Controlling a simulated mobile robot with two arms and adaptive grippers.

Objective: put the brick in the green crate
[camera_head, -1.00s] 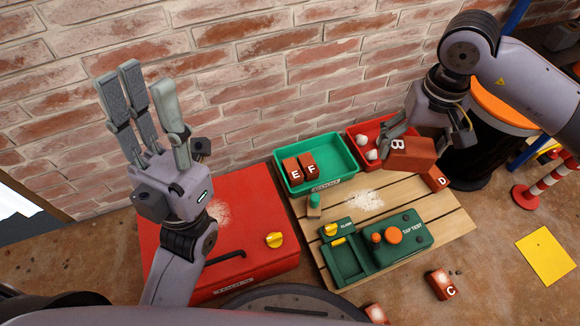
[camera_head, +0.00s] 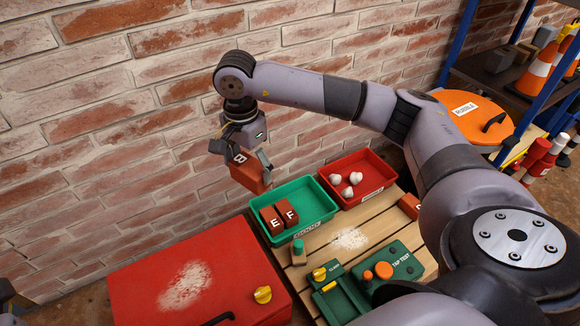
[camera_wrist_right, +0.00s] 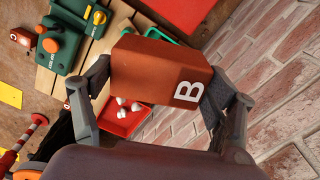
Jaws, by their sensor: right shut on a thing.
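A red-brown brick lettered B (camera_head: 245,175) is clamped in my right gripper (camera_head: 240,160), raised in front of the brick wall. It hangs up and left of the green crate's back left corner in the head view, apart from the crate floor. In the right wrist view the brick (camera_wrist_right: 150,72) lies between both fingers of the gripper (camera_wrist_right: 158,85). The green crate (camera_head: 322,198) holds bricks E (camera_head: 271,219) and F (camera_head: 291,214) at its left front; its right part is empty.
A red bin (camera_head: 377,166) with white lumps stands right of the green crate. A red box (camera_head: 230,262) is to the left. A green tap test unit (camera_head: 345,300) sits on the pallet in front. The wall (camera_head: 110,130) is close behind the brick.

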